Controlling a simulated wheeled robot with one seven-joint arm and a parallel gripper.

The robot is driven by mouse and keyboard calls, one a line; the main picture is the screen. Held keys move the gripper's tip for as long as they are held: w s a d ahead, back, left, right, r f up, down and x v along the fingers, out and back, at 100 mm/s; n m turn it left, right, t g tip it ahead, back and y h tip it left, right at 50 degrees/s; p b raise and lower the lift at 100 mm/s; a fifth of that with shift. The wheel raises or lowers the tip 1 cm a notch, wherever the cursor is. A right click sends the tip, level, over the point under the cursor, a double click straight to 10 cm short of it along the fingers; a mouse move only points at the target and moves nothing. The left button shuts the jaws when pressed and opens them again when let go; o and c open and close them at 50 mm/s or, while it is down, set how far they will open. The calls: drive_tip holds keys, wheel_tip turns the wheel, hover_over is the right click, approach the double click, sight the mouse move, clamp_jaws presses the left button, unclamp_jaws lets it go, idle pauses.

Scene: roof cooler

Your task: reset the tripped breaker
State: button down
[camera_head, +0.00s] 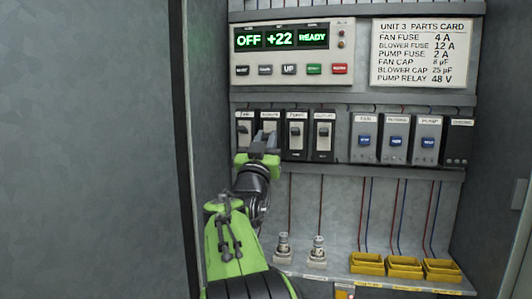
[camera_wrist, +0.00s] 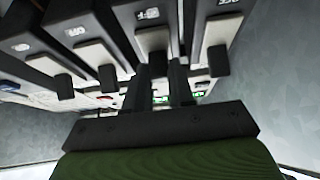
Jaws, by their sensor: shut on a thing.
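A control box (camera_head: 292,53) above reads OFF, +22 and READY. A parts card (camera_head: 423,53) hangs at right. Relays with blue marks (camera_head: 396,139) sit right of the breakers. Below are two small fittings (camera_head: 317,254) and yellow trays (camera_head: 404,268). A cabinet wall (camera_head: 182,150) rises at left.

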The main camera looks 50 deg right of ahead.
drive_tip(key=f+h+b, duration=0.1)
drive_tip(key=b, duration=0.2)
drive_tip(key=f+t+h+b, duration=0.1)
drive_tip(key=h+b, duration=0.1)
drive_tip(key=b, duration=0.2)
drive_tip(key=shift+w+d+t+b, duration=0.15)
drive_tip(key=shift+d+t+b, duration=0.15)
drive_tip(key=c, duration=1)
unclamp_jaws()
drive_tip(key=shift+o, duration=0.2)
drive_tip(key=shift+r, duration=0.1)
drive_tip(key=shift+a, duration=0.1)
drive_tip(key=b+v, duration=0.8)
drive_tip(key=v, duration=0.7)
drive_tip(key=shift+f, duration=0.5)
